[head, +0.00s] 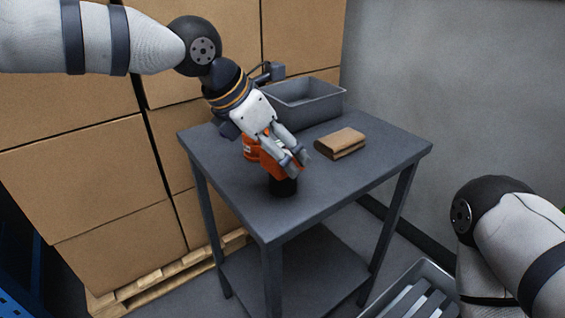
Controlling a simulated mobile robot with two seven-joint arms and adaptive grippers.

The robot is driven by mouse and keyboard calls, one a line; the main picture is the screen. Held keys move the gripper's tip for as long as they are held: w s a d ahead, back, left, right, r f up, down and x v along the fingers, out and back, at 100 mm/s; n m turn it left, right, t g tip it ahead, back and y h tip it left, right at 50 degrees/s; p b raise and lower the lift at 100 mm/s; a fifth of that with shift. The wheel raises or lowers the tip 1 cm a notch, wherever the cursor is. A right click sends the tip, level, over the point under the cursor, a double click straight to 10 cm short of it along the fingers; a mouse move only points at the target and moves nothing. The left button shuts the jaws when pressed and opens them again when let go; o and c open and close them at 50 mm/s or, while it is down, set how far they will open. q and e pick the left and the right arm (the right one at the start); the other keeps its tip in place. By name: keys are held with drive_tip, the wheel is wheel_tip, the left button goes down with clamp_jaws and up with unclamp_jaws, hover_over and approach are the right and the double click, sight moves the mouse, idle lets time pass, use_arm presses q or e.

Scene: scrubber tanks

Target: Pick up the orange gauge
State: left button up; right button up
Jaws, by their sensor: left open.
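The orange gauge (287,170) stands on the grey table near its front left part, with a dark cylindrical base (283,187) below its orange body. My left gripper (294,157) comes down over it from the upper left, with its open fingers at the gauge's upper part. The gripper hides much of the gauge, and I cannot tell whether the fingers touch it. My right arm shows at the lower right, but its gripper is out of view.
An orange object (251,149) is partly hidden behind my left gripper. A grey open bin (318,104) and a brown folded item (341,143) rest on the table (378,150). Cardboard boxes (80,170) are stacked at left. A grey tray (425,272) sits low at right.

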use_arm(q)
drive_tip(key=shift+x, duration=1.05)
drive_tip(key=shift+r, duration=0.1)
drive_tip(key=c, duration=1.3)
drive_tip(key=shift+c, duration=0.2)
